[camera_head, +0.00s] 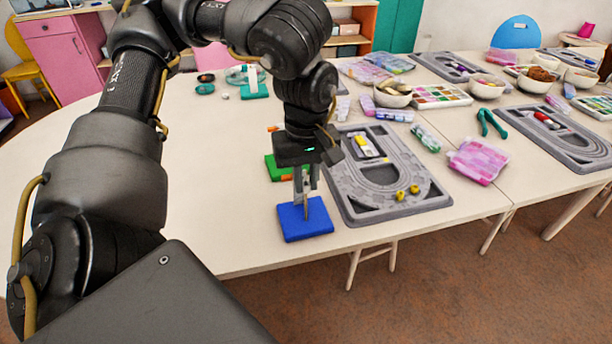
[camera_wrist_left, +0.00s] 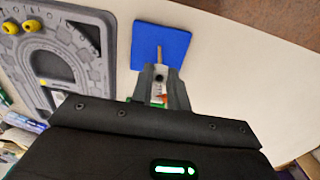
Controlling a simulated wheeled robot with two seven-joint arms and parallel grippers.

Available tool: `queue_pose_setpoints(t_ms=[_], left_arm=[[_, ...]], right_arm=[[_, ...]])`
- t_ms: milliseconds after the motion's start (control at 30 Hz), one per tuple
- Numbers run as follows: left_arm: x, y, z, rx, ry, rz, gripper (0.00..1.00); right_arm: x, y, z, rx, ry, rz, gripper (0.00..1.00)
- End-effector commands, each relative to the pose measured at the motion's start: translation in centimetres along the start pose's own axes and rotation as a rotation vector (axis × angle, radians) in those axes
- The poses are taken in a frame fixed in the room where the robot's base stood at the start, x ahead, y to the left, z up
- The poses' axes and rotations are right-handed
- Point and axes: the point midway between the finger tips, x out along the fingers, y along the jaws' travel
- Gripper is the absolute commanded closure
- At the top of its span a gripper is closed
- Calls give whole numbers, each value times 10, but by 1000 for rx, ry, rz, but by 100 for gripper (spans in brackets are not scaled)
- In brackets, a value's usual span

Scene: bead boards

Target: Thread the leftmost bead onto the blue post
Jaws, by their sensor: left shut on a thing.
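The blue board (camera_head: 318,222) lies flat near the table's front edge, and it also shows in the wrist view (camera_wrist_left: 178,42). Its thin brown post (camera_wrist_left: 159,54) stands up from the board in front of my fingertips. My left gripper (camera_head: 305,190) points down over the blue board. In the wrist view its fingers (camera_wrist_left: 160,82) are shut on a small bead, mostly hidden between them. The bead looks in line with the post; I cannot tell whether it is around it. My right gripper is not in view.
A green board (camera_head: 272,168) with an orange piece lies behind my gripper. The grey tray (camera_head: 440,200) beside the blue board holds two yellow beads (camera_head: 407,191). Bowls and bead boxes stand farther right. The table's left side is mostly clear.

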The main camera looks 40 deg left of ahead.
Motion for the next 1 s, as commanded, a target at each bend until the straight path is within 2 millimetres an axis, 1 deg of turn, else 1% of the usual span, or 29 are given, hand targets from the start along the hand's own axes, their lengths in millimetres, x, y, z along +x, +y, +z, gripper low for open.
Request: queue_pose_setpoints(t_ms=[567,1000], left_arm=[[3,0,0,0,0,0,100],[15,0,0,0,0,0,100]], right_arm=[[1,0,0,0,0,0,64],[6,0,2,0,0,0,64]])
